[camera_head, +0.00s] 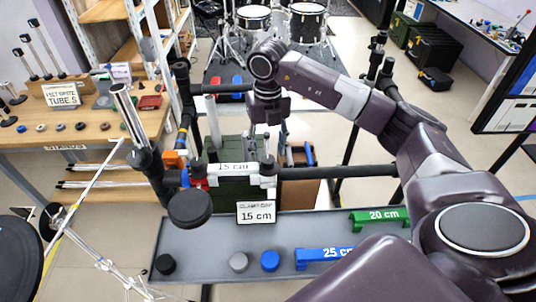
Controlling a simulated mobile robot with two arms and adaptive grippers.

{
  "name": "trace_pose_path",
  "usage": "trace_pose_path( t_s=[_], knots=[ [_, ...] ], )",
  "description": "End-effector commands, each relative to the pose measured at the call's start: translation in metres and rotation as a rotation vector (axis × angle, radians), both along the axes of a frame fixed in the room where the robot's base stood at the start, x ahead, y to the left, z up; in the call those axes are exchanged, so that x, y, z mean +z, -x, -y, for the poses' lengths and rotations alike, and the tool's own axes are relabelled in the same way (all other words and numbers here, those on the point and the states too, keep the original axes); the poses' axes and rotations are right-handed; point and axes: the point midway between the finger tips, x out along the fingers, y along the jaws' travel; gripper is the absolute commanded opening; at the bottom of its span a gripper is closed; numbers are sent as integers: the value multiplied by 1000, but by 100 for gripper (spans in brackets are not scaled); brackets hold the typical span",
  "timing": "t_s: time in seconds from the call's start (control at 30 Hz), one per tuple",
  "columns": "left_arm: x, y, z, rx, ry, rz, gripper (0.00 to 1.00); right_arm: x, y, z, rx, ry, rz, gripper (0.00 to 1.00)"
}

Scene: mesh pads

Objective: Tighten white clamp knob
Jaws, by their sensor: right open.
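A black horizontal bar (335,171) of a rack crosses the middle of the view. A white clamp (268,181) sits on this bar at the right end of a white 15 cm spacer (231,168). A red clamp (198,177) is at the spacer's left end. The white clamp's knob is small and partly hidden by my gripper. My right gripper (268,146) points down just above the white clamp, open, with its fingers around the knob area. Whether they touch the knob cannot be told. My left gripper is not in view.
A sign (256,212) reads 15 cm. Below it, a grey tray (210,245) holds a green 20 cm spacer (383,217), a blue 25 cm spacer (322,256) and round knobs. A black pad (190,208) hangs at the left. A wooden bench (95,133) stands farther left.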

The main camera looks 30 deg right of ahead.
Motion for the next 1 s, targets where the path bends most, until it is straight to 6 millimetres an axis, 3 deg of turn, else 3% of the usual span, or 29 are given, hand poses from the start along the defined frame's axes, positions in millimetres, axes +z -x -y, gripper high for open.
trace_pose_path(
  t_s=[0.2, 0.43, 1.0],
  knots=[
    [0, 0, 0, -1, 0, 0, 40, 50, -1, 0, -1, 0, 5, 47],
    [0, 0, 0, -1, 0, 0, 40, 84, -1, 0, -1, 1, 2, 47],
    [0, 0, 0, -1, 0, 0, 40, 92, 0, 0, -1, 1, 1, 47]
  ],
)
